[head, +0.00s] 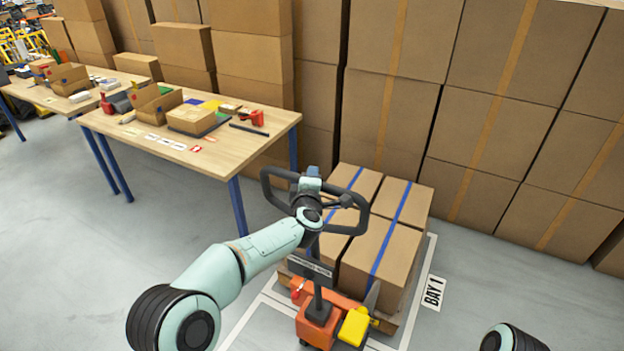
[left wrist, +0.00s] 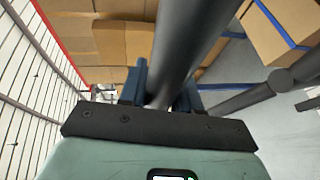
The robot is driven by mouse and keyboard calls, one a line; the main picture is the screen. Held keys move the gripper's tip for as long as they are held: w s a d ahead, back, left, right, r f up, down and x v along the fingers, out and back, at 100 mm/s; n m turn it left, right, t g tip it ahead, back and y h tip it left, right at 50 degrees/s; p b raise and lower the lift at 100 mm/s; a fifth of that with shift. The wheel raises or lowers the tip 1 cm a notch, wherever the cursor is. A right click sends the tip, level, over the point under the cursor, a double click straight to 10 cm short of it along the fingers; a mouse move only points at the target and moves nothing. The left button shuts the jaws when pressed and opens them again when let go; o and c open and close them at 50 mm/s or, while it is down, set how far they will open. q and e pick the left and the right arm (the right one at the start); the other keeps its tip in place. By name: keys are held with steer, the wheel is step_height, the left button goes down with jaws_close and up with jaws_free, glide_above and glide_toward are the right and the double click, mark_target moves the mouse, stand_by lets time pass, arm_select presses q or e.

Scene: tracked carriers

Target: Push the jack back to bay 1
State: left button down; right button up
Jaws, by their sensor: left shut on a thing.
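The jack (head: 318,324) has an orange body, a yellow part and a dark looped handle (head: 363,222). It stands at the lower middle of the head view, at the near end of a pallet (head: 391,326) of cartons (head: 378,248) with blue straps. My left gripper (head: 310,183) is shut on the handle bar; in the left wrist view the dark bar (left wrist: 185,45) passes between the fingers (left wrist: 162,90). The BAY 1 sign (head: 434,292) lies on the floor right of the cartons, beside white floor lines. My right gripper is out of view.
Tall stacks of brown cartons (head: 480,120) stand behind the load. A workbench (head: 235,152) with boxes and tools is at the left, its near leg close to the load.

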arm_select(q)
steer(key=shift+r, duration=0.1)
steer(key=c, duration=1.1)
jaws_free()
steer(key=shift+c, duration=0.2)
steer(key=shift+o, duration=1.3)
steer(key=shift+d, duration=0.1)
steer(key=shift+w, duration=0.15)
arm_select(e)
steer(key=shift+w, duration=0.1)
arm_select(q)
steer(key=s+r+b, duration=0.2)
steer(key=s+b, duration=0.1)
steer(key=s, duration=1)
steer(key=shift+r, duration=0.15)
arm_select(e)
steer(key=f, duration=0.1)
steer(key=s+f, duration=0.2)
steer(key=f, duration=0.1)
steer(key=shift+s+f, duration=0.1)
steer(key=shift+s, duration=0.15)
